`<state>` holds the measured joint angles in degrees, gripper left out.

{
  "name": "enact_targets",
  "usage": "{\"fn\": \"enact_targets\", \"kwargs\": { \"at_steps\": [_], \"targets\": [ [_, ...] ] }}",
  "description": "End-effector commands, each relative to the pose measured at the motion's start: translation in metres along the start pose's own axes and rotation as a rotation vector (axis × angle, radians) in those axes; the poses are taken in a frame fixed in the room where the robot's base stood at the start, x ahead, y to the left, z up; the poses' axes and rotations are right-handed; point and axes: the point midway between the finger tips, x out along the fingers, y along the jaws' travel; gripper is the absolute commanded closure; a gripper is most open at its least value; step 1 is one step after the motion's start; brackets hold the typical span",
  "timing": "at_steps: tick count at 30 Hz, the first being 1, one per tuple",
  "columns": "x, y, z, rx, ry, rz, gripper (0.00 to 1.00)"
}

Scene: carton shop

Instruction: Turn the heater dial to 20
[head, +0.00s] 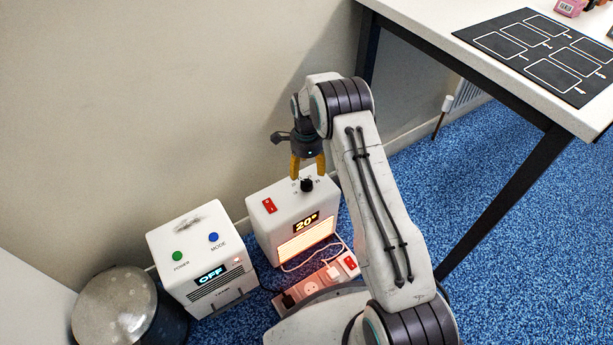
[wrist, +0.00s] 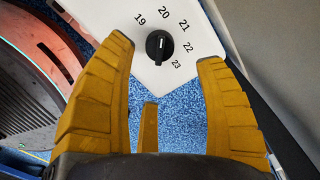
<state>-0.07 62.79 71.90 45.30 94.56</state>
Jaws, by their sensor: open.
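The heater (head: 285,213) is a white box on the blue carpet by the wall. Its lit display (head: 305,222) reads 20°, and its front grille glows. The black dial (head: 307,185) sits on its top, and also shows in the wrist view (wrist: 159,47) beside the numbers 19 to 23. The dial's white pointer line points up at about 20. My gripper (head: 308,174) is open above the dial. In the wrist view its yellow fingers (wrist: 166,55) stand on either side of the dial, apart from it, with nothing held.
A red switch (head: 269,205) is on the heater top. A white unit (head: 201,259) showing OFF stands to its left, beside a round grey-topped bin (head: 115,305). A power strip (head: 313,288) with cables lies in front. A white table (head: 480,62) is at upper right.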

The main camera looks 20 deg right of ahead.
Motion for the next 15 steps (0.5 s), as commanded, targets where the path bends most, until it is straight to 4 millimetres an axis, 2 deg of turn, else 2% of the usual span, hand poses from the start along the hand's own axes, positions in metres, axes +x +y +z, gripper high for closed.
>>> {"fn": "enact_targets", "kwargs": {
  "at_steps": [6, 15],
  "targets": [
    [-0.027, 0.0, 0.0, 0.0, 0.0, -0.001, 0.35],
    [-0.04, 0.001, 0.0, 0.0, 0.0, 0.002, 0.35]
  ]
}}
